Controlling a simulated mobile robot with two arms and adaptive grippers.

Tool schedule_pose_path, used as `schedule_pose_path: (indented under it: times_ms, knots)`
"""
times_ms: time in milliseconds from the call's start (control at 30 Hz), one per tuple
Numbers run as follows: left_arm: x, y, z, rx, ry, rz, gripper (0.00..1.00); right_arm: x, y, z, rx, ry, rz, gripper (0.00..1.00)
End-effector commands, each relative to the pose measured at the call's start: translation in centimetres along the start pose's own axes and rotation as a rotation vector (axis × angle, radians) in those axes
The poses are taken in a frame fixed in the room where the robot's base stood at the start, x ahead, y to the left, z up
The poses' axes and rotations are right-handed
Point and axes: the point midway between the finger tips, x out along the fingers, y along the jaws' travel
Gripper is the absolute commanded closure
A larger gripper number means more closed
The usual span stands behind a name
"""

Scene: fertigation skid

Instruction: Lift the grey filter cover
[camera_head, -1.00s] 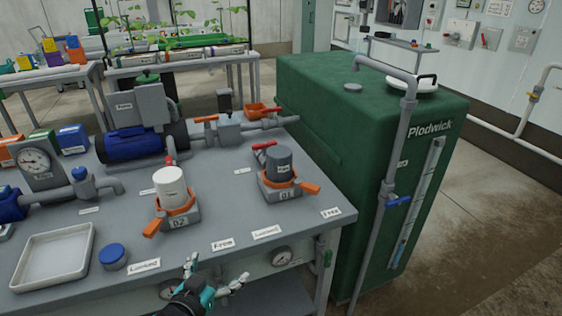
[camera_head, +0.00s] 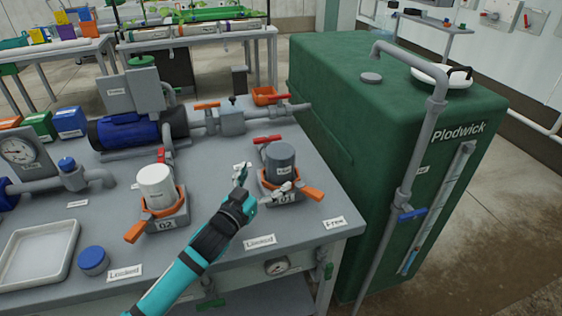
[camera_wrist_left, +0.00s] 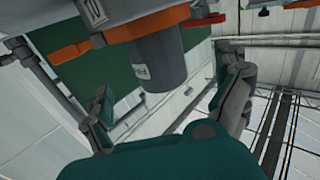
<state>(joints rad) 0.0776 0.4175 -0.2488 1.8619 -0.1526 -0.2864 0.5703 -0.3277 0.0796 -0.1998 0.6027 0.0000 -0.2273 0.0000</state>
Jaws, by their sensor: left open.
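The grey filter cover (camera_head: 279,163) stands upright in an orange collar (camera_head: 305,190) on the base marked 01, near the bench's right front corner. My left gripper (camera_head: 262,183) is open, just left of and in front of the cover, its fingers partly over the base. In the left wrist view the grey cover (camera_wrist_left: 160,60) appears upside down beyond and between the open fingers (camera_wrist_left: 170,100), apart from them as far as I can tell. A white filter cover (camera_head: 156,187) stands in its own orange collar on the base marked 02. My right gripper is not in view.
A red-handled valve (camera_head: 268,139) sits just behind the grey cover. A green tank (camera_head: 400,120) with a grey pipe stands close to the bench's right edge. A white tray (camera_head: 40,250) and a blue cap (camera_head: 94,260) lie at front left.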

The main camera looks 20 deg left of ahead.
Motion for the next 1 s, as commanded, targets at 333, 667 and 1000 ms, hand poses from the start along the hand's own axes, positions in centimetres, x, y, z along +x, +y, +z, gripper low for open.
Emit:
schedule_pose_path:
  times_ms: [333,667,1000]
  knots:
    - [3.5,0.1,0.0,-0.001,0.001,0.001,0.00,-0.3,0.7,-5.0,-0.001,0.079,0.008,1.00]
    - [7.8,0.5,0.1,0.001,0.000,0.000,0.00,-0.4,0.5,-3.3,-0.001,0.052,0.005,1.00]
    - [8.1,0.5,0.2,0.000,-0.001,0.001,0.09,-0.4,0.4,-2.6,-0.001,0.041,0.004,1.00]
